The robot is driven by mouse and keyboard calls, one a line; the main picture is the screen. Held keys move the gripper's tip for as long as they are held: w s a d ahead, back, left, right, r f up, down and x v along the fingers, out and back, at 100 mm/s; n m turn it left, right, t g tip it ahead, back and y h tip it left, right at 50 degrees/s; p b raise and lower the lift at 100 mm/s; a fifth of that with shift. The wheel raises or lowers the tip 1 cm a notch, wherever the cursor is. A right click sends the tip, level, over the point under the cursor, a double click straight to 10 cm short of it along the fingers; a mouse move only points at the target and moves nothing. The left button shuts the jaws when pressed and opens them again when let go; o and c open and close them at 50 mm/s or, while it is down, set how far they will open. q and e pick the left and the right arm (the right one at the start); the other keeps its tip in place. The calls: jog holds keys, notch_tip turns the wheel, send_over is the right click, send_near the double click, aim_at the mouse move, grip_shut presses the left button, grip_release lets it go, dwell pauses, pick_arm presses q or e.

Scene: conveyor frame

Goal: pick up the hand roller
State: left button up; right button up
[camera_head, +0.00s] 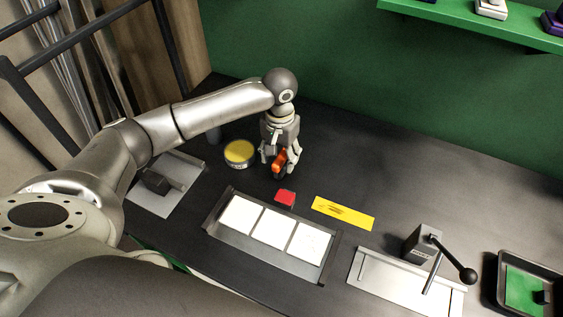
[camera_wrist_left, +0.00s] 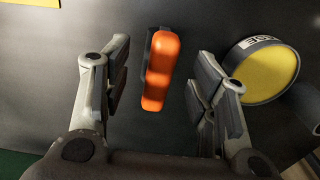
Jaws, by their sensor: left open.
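The hand roller (camera_head: 279,161) appears as an orange handle with a dark part beside it, on the dark worktop. In the left wrist view the orange handle (camera_wrist_left: 162,70) lies lengthwise between the two fingers. My left gripper (camera_head: 280,169) points down over it. The fingers (camera_wrist_left: 160,85) are open, one on each side of the handle, with a visible gap on both sides. The roller end is not clearly visible. My right gripper is not in view.
A round yellow-topped tin (camera_head: 239,152) stands just left of the gripper; its edge is marked. A lever press (camera_head: 421,244) and black tray (camera_head: 503,293) are right.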

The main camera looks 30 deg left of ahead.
aim_at(281, 156)
pick_arm(q)
jog(key=f, duration=0.3)
jog(key=shift+w+f+p, duration=0.3)
jog(key=shift+f, duration=0.65)
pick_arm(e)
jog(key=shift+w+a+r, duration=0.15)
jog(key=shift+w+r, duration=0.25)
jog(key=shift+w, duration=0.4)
pick_arm(q)
jog(key=c, duration=1.2)
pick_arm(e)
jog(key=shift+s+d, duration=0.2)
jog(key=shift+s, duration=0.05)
